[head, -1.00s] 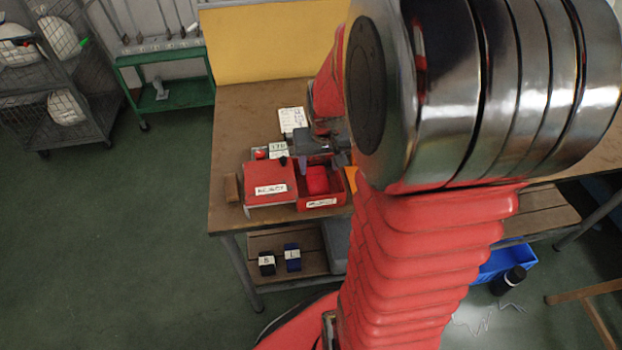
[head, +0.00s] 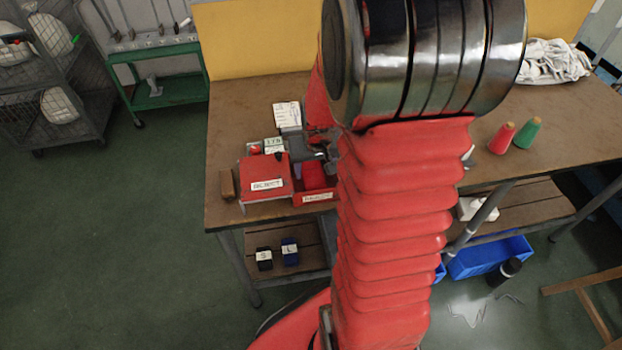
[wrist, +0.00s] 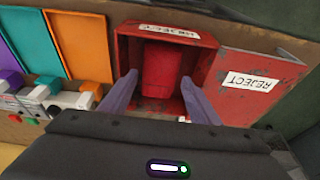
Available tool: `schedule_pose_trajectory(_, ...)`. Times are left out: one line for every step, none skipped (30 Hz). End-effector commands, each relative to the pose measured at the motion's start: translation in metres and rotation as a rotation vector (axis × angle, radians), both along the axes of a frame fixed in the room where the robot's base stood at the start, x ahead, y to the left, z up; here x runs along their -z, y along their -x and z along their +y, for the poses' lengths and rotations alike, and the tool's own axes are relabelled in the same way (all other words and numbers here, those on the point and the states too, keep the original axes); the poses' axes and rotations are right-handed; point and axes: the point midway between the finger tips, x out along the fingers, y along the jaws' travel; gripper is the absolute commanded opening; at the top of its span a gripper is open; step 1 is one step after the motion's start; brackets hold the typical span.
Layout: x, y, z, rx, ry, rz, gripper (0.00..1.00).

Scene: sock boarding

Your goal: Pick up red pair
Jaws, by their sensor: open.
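The red pair (wrist: 162,70) lies inside an open red box labelled REJECT (wrist: 207,48) in the wrist view. The pair also shows in the head view (head: 314,175), in the box on the bench. My gripper (wrist: 160,95) is open, with its two fingers apart at the box's near side, one on each side of the pair's near end. Nothing is held between them. In the head view my gripper (head: 312,157) is partly hidden by my arm, just behind the box.
A red panel labelled REJECT (head: 263,178) is beside the box. A brown block (head: 227,184) lies at the bench's left. Orange, teal and purple panels (wrist: 80,45) are beside the box.

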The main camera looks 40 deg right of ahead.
Motion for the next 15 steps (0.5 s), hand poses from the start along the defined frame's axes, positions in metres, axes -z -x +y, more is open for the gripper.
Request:
schedule_pose_trajectory(0.007, -0.001, 0.000, 0.000, -0.001, 0.003, 0.56)
schedule_pose_trajectory(0.010, -0.001, 0.000, 0.000, -0.002, 0.004, 0.56)
schedule_pose_trajectory(0.014, -0.003, -0.001, 0.000, -0.001, 0.002, 0.56)
schedule_pose_trajectory(0.016, -0.003, -0.001, 0.000, -0.001, 0.002, 0.56)
schedule_pose_trajectory(0.019, -0.004, -0.002, 0.000, -0.001, 0.002, 0.56)
schedule_pose_trajectory(0.021, -0.004, -0.002, 0.000, -0.001, 0.003, 0.56)
schedule_pose_trajectory(0.023, -0.005, -0.002, 0.000, -0.001, 0.002, 0.56)
schedule_pose_trajectory(0.024, -0.006, -0.003, 0.000, 0.000, 0.001, 0.56)
schedule_pose_trajectory(0.025, -0.006, -0.003, 0.000, 0.000, 0.000, 0.56)
schedule_pose_trajectory(0.025, -0.006, -0.003, 0.000, 0.000, 0.000, 0.56)
schedule_pose_trajectory(0.026, -0.006, -0.003, 0.000, 0.000, -0.001, 0.56)
schedule_pose_trajectory(0.026, -0.006, -0.003, 0.000, 0.000, -0.001, 0.56)
schedule_pose_trajectory(0.026, -0.006, -0.003, 0.000, 0.000, -0.001, 0.56)
schedule_pose_trajectory(0.025, -0.006, -0.003, 0.000, 0.000, -0.001, 0.56)
schedule_pose_trajectory(0.025, -0.006, -0.003, 0.000, 0.000, -0.001, 0.56)
